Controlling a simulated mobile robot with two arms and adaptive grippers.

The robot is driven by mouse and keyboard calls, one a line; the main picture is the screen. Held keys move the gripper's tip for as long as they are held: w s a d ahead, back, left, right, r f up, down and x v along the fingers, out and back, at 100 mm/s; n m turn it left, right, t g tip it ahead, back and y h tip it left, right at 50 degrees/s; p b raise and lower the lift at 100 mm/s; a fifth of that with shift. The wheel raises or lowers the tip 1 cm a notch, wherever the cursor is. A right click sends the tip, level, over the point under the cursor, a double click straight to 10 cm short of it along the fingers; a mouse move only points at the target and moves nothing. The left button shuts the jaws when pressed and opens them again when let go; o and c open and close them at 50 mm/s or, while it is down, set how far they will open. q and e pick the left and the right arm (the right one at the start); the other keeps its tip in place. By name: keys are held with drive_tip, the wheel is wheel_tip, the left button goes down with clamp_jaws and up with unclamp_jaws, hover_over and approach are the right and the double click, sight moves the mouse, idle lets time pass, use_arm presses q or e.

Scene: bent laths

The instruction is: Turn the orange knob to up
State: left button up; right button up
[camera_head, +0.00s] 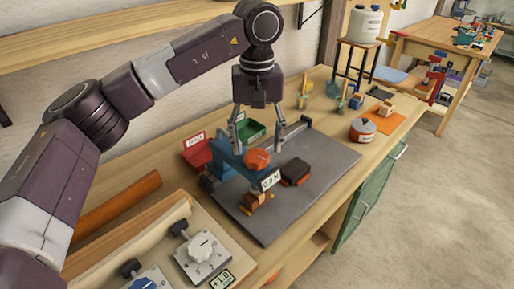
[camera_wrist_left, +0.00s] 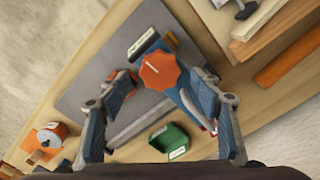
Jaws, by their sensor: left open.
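The orange knob (camera_head: 257,158) sits on top of a blue device that stands on the grey mat (camera_head: 325,165). It also shows in the left wrist view (camera_wrist_left: 160,72), with a short pale pointer line on its face, slanted in that picture. A white label (camera_head: 270,180) reading about "0.2 N" is on the device beside the knob. My left gripper (camera_head: 259,147) is above the knob, pointing down, with its fingers spread on either side. In the left wrist view the open fingers (camera_wrist_left: 166,79) flank the knob with gaps. My right gripper is not in view.
A red bin (camera_head: 197,152) and a green bin (camera_head: 250,131) stand behind the device. A dark block (camera_head: 295,171) lies right of it. A white knob panel (camera_head: 203,254) is at the front left.

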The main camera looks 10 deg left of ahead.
sight(257, 160)
use_arm(q)
drive_tip(key=shift+f, duration=1.35)
drive_tip(key=c, duration=1.2)
